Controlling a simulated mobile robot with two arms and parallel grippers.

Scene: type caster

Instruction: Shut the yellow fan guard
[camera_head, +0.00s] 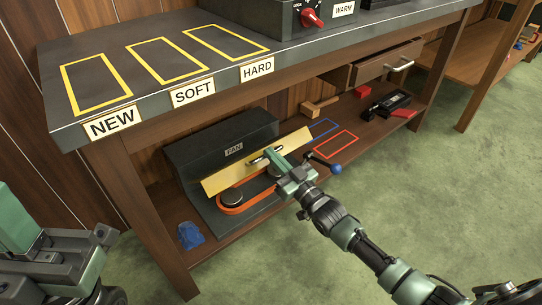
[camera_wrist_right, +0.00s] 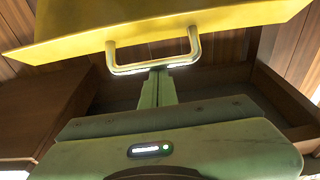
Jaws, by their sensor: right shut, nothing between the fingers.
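The yellow fan guard (camera_head: 228,178) is a long flat panel on the dark fan housing (camera_head: 205,145), labelled FAN, on the lower shelf. It stands tilted out, with the orange belt (camera_head: 232,209) and round pulleys exposed below it. In the right wrist view the guard (camera_wrist_right: 200,22) fills the top, with its metal handle (camera_wrist_right: 155,69) hanging from it. My right gripper (camera_head: 272,158) is shut and empty, its fingertips (camera_wrist_right: 157,76) at the handle's bar; I cannot tell whether they touch. My left gripper (camera_head: 95,245) is at the lower left, away from the guard, its jaws unclear.
The bench top (camera_head: 145,65) overhangs the shelf. A blue object (camera_head: 190,235) lies at the shelf's left front. The green floor in front is clear.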

